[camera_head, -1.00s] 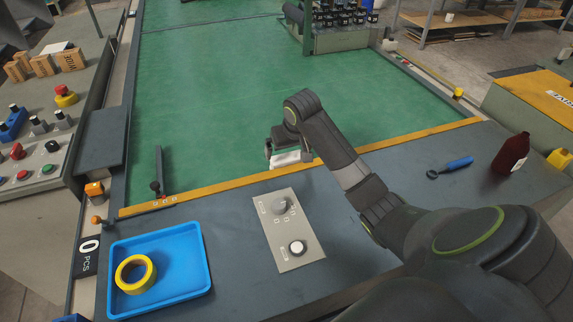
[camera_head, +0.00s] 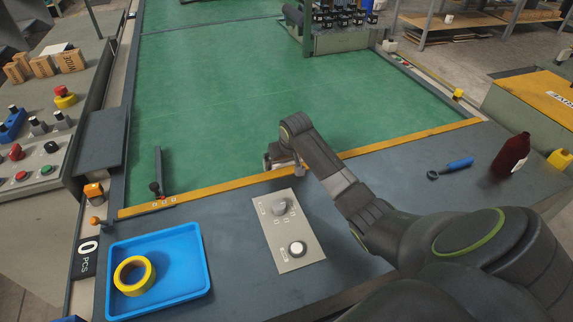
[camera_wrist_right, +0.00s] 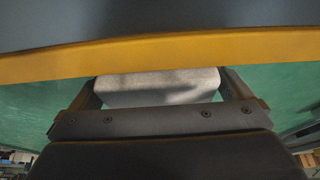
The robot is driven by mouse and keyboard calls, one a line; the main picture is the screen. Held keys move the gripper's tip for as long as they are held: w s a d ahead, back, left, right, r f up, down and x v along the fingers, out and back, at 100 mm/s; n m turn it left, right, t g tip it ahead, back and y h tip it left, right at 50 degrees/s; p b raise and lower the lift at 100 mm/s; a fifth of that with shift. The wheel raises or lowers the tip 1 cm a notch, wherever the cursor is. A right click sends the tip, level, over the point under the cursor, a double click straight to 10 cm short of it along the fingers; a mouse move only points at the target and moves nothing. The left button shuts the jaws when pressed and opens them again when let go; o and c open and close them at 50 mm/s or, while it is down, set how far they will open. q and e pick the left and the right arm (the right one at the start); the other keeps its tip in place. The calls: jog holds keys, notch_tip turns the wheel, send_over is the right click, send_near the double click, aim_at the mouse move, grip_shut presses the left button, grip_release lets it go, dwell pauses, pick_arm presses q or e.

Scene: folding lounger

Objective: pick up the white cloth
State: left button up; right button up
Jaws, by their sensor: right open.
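The white cloth (camera_wrist_right: 158,87) shows in the right wrist view as a pale, speckled, folded strip between my right gripper's two fingers. It spans most of the gap, and I cannot tell whether the fingers touch it. My right gripper (camera_head: 270,161) is open in the head view, low at the yellow strip along the near edge of the green surface. It also shows in the right wrist view (camera_wrist_right: 160,92). My left gripper is not in view.
The yellow strip (camera_head: 400,144) borders the green surface (camera_head: 220,90). On the near grey ledge are a knob panel (camera_head: 290,232), a blue tray (camera_head: 190,262) with yellow tape (camera_head: 134,275), a blue-handled tool (camera_head: 458,164) and a dark red bottle (camera_head: 511,153).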

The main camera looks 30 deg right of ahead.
jog(key=shift+c, duration=0.3)
jog(key=c, duration=0.6)
jog(key=shift+r, duration=0.1)
